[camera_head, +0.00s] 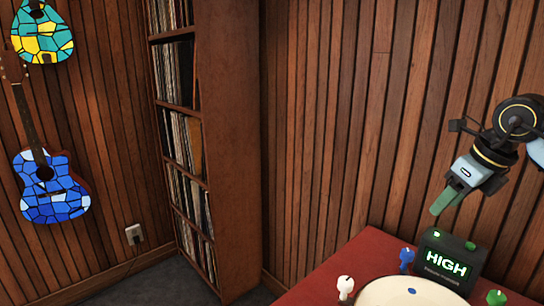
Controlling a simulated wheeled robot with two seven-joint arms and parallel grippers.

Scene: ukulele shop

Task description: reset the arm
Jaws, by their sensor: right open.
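My right arm comes in from the right edge, and my right gripper (450,199) is open with nothing seen in it. It hangs in the air above a black box (450,257) with a glowing green "HIGH" display, and points down and to the left. From this angle its two fingers largely overlap. The box stands on a red tabletop (362,250). My left gripper is not in view.
A round cream object (385,293) lies at the bottom edge, partly cut off. Around it are white (345,287), blue (407,258) and green (496,297) peg-like pieces. A tall record shelf (228,150) stands left, beside wall-hung mosaic ukuleles (50,195).

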